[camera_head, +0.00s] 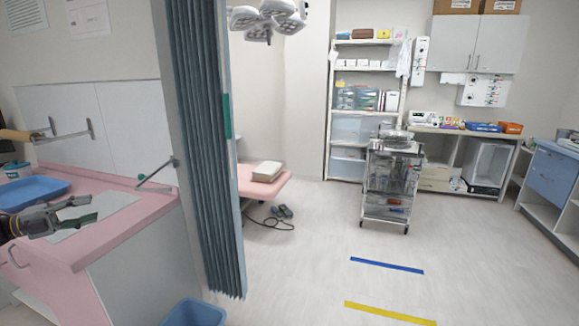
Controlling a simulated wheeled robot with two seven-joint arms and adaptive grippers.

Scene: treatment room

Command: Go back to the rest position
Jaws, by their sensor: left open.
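My left gripper (82,209) is at the left edge of the head view, over the pink counter (125,225). Its two dark fingers point right and are spread apart, with nothing visible between them. A pale flat sheet or mat (98,213) lies on the counter below and beyond the fingers. A blue tray (30,191) lies on the counter behind the gripper. My right gripper is not in view.
A grey-blue curtain (205,150) hangs just right of the counter. A blue bin (195,314) stands on the floor below. A wheeled metal cart (390,185) stands farther back. The floor with blue (387,265) and yellow (390,313) tape strips is open.

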